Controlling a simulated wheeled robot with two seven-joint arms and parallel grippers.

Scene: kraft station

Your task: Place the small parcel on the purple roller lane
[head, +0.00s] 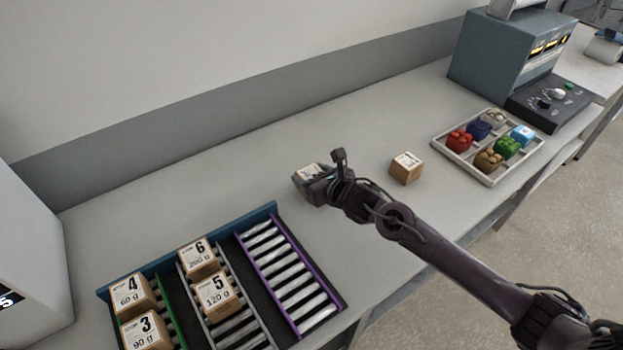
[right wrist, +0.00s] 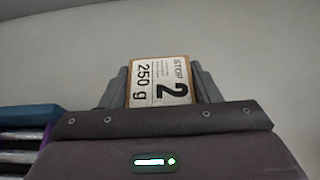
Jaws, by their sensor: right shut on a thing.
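My right gripper (head: 318,182) is shut on a small parcel (head: 309,170), a cardboard box with a white label. In the right wrist view the parcel (right wrist: 159,82) sits between the two fingers (right wrist: 160,90), and its label reads STOP 2, 250 g. In the head view it is to the right of the purple roller lane (head: 289,275), apart from it; its height above the table is hard to tell. The purple lane is empty, with bare silver rollers. A purple edge also shows at the lower left of the right wrist view (right wrist: 20,134). My left gripper is not in view.
Boxes marked 4, 3, 6 and 5 stand on the green and grey lanes left of the purple one. Another small parcel (head: 406,168) rests on the table right of my gripper. A tray (head: 457,170) of coloured items and a grey-blue machine (head: 497,55) stand further right.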

